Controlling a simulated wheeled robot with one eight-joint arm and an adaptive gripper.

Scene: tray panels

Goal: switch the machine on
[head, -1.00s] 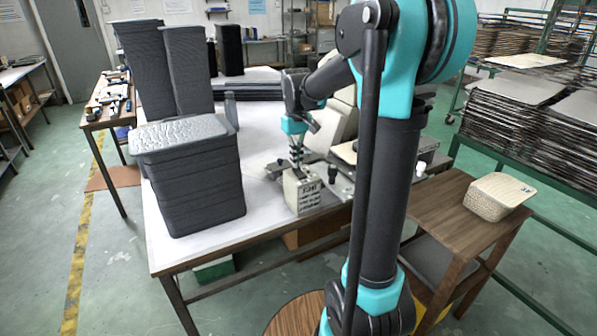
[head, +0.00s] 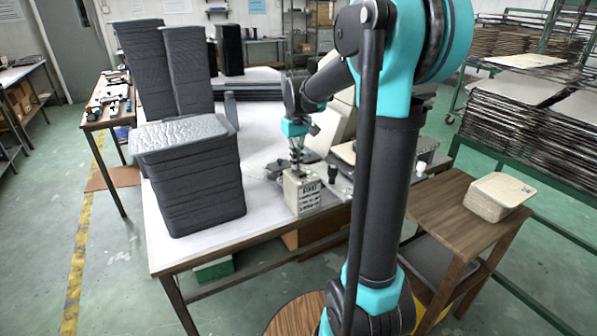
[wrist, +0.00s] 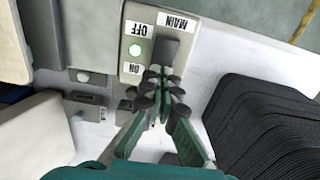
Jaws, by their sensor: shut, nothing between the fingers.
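The machine's pale switch box (head: 302,194) stands at the front edge of the white table. In the wrist view its panel (wrist: 131,70) appears upside down, with MAIN, OFF and ON labels. In the head view my gripper (head: 297,166) is over the top of the box.
A stack of dark trays (head: 195,180) stands left of the box, with taller stacks (head: 186,70) behind. The stack also shows close on the right in the wrist view (wrist: 265,125). Some bare white tabletop lies between stack and box.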

